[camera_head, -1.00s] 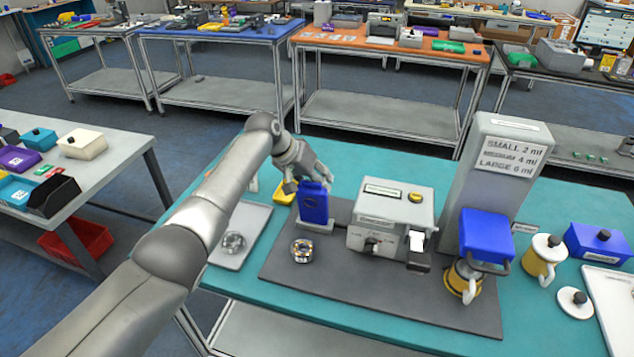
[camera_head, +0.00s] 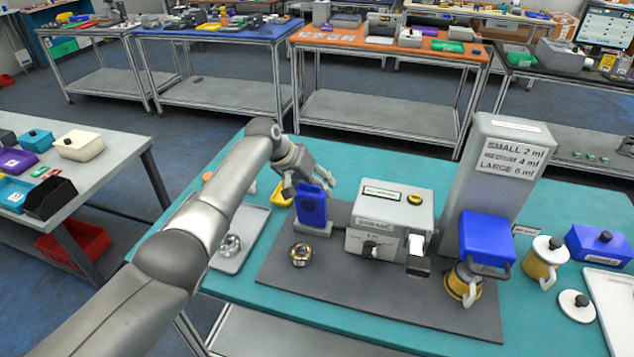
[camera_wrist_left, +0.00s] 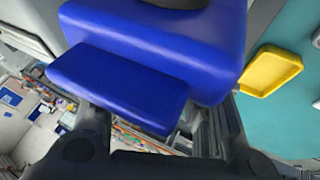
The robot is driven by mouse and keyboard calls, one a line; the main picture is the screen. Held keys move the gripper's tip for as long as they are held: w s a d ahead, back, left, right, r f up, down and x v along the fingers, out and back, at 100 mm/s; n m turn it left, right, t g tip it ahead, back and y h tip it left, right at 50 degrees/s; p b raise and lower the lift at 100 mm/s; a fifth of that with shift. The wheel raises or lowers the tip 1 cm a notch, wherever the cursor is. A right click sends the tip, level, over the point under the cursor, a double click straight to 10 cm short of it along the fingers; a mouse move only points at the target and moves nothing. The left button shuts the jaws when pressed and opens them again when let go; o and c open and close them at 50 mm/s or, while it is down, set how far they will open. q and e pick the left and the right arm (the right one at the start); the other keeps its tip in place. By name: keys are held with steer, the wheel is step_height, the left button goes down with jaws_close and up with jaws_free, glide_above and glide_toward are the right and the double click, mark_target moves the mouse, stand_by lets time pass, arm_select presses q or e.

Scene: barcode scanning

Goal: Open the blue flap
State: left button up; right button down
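The blue flap (camera_head: 312,211) stands upright on a grey base at the left of the dark mat, left of the grey scanner-like machine. My left gripper (camera_head: 309,186) is at its top from behind, with the fingers spread. In the left wrist view, the blue flap (camera_wrist_left: 165,45) fills the upper middle, with a blue block-shaped tab (camera_wrist_left: 118,88) in front. The dark fingers stand to either side of that tab. I cannot tell whether they touch it. My right gripper is not in view.
The grey machine (camera_head: 375,243) stands close on the right. A metal ring (camera_head: 299,256) lies on the dark mat (camera_head: 330,290). A yellow tray (camera_head: 279,194) is behind, left of the flap, and a light tray (camera_head: 236,262) is at the left.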

arm_select(q)
steer(key=v, duration=1.2)
steer(key=shift+r, duration=0.15)
stand_by(0.3)
